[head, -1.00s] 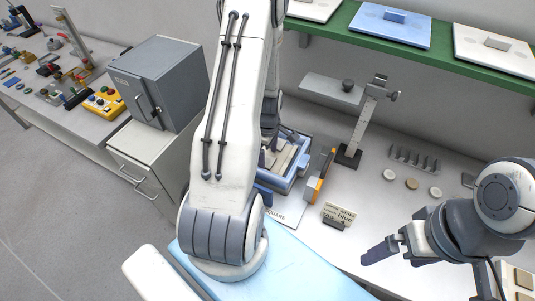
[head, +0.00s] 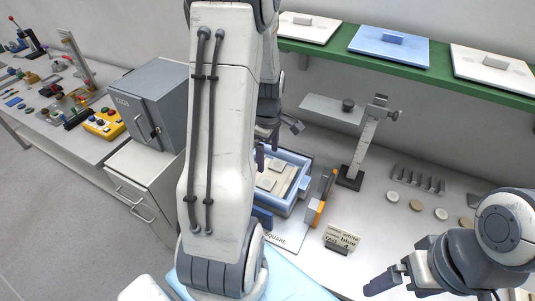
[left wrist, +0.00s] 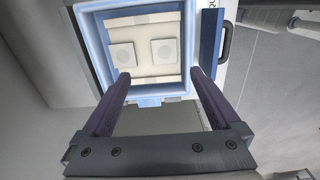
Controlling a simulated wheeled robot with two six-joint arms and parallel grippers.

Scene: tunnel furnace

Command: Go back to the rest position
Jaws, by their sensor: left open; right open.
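My left gripper (head: 267,146) is open and empty, partly hidden behind my left arm. In the left wrist view its fingers (left wrist: 161,76) frame a blue-rimmed tray (left wrist: 91,48) from above, with clear space between the fingertips. The tray (head: 297,199) holds a pale insert with two square pieces (left wrist: 166,51), each marked with a round disc. My right gripper (head: 381,282) is at the lower right, low over the bench, with nothing seen in it.
A sign (head: 342,238), an orange-and-grey tool (head: 321,200) and a stand with a clamp (head: 354,170) are right of the tray. Several small discs (head: 416,206) lie farther right. A green shelf (head: 420,75) carries lids above. A grey furnace box (head: 150,100) stands left.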

